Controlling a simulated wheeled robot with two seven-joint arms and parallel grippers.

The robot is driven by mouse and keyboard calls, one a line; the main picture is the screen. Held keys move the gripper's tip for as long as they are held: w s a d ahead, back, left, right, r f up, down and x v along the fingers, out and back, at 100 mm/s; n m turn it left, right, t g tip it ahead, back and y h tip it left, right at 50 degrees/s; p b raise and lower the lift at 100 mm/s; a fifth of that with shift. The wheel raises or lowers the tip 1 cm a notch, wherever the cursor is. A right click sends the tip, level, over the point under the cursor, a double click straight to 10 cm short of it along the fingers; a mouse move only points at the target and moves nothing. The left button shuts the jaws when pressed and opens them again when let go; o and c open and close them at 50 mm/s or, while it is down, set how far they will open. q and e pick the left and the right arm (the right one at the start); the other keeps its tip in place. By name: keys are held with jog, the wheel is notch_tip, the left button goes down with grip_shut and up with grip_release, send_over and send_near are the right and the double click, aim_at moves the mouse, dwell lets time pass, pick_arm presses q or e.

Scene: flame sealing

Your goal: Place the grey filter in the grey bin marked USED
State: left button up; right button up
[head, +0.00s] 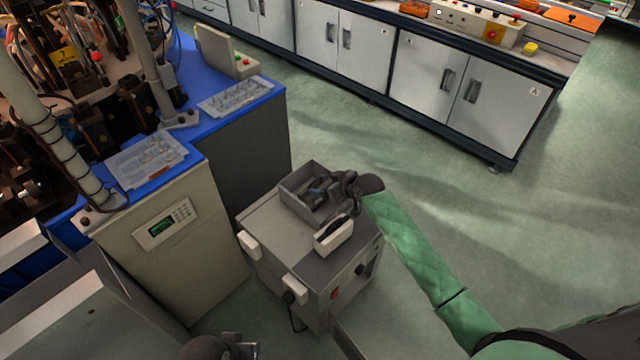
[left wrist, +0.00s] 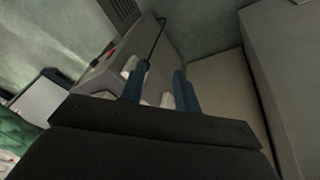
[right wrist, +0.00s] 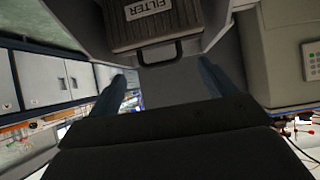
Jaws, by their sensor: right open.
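The grey filter (right wrist: 155,22), a ribbed dark-grey block lettered FILTER with a loop handle (right wrist: 160,52), shows at the top of the right wrist view. It sits between grey walls. In the head view a grey open-topped bin (head: 293,199) stands on the cart; no USED mark is readable, and my right gripper hides much of its inside. My right gripper (head: 335,190) is over this bin. In its wrist view (right wrist: 168,82) the fingers are apart, with nothing between them and the filter handle beyond. My left gripper (left wrist: 160,88) has its fingers apart and empty, low beside the cart.
The grey cart (head: 290,235) has white corner blocks (head: 296,289). A beige machine cabinet with a keypad (head: 165,223) stands close on its left. White cupboards (head: 435,80) line the back. Green floor (head: 560,200) is clear on the right.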

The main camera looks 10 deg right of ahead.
pick_arm(q)
jog(key=shift+w+d+f+b, duration=0.2)
jog(key=shift+d+f+b, duration=0.1)
jog(key=shift+d+f, duration=0.3)
pick_arm(e)
jog(key=v, duration=0.7)
jog(key=shift+s+r, duration=0.1)
jog(key=shift+r, duration=0.05)
jog(key=s+a+r+m+g+h, duration=0.1)
jog(key=s+r+m+g+h, duration=0.25)
jog(key=s, duration=1.15)
pick_arm(q)
jog(key=s+a+r+p, duration=0.1)
jog(key=a+r+p, duration=0.2)
jog(key=a+r, duration=0.1)
jog(key=shift+s+r+g+y, duration=0.35)
jog(key=shift+g+y, duration=0.05)
pick_arm(e)
jog(key=s+a+f+g, duration=0.2)
jog(key=s+a, duration=0.1)
jog(key=s, duration=0.9)
jog(key=s+a+f+g, duration=0.2)
jog(key=s+a+f, duration=0.1)
jog(key=s, duration=1)
jog(key=shift+a, duration=0.55)
